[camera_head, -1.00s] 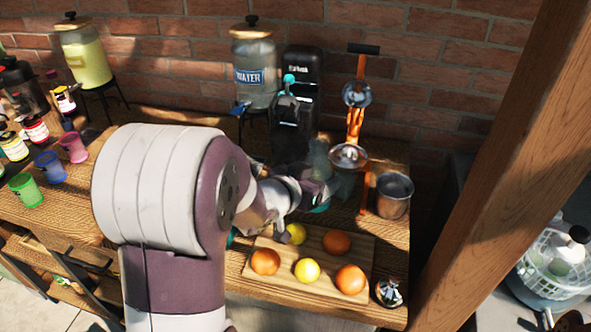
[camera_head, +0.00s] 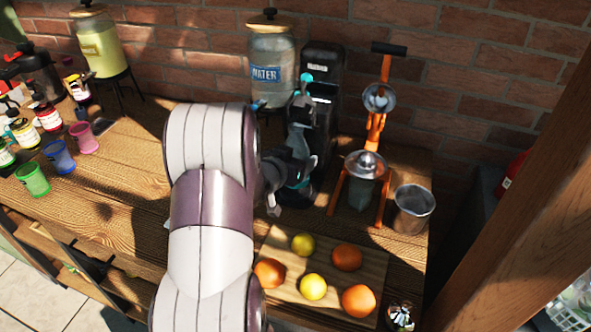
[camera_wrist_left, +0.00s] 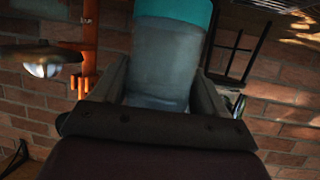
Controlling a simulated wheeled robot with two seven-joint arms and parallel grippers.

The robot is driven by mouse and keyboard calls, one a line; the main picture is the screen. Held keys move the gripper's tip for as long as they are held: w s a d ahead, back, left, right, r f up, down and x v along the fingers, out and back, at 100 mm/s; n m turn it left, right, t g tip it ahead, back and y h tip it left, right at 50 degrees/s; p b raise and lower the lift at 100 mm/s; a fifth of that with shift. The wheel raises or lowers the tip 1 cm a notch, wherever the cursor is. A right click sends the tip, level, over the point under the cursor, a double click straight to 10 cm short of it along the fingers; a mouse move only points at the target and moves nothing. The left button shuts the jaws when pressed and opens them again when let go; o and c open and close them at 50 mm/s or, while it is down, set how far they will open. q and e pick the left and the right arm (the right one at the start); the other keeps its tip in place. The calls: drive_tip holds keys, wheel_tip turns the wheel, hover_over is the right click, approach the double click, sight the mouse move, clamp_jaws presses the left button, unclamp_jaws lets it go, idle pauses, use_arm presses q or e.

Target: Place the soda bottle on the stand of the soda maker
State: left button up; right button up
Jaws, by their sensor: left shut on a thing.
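The soda bottle (camera_wrist_left: 165,60) is clear grey with a teal base and is held between the two fingers of my left gripper (camera_wrist_left: 165,95) in the wrist view. My right gripper is not in view.
An orange juicer (camera_head: 376,125) and metal cup (camera_head: 413,208) stand to the right. A water dispenser (camera_head: 272,65) is behind left. A cutting board (camera_head: 375,262) with oranges and lemons lies in front. Cups and jars stand at far left.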

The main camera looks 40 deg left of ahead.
use_arm(q)
drive_tip(key=shift+w+a+f, duration=0.25)
drive_tip(key=shift+w+a, duration=0.1)
drive_tip(key=shift+w, duration=0.05)
wheel_tip(320, 180, down, 4)
drive_tip(key=shift+r, duration=0.25)
drive_tip(key=shift+f, duration=0.25)
drive_tip(key=shift+f, duration=0.15)
drive_tip(key=o, duration=1.4)
drive_tip(key=shift+r, duration=0.2)
drive_tip(key=v, duration=1.2)
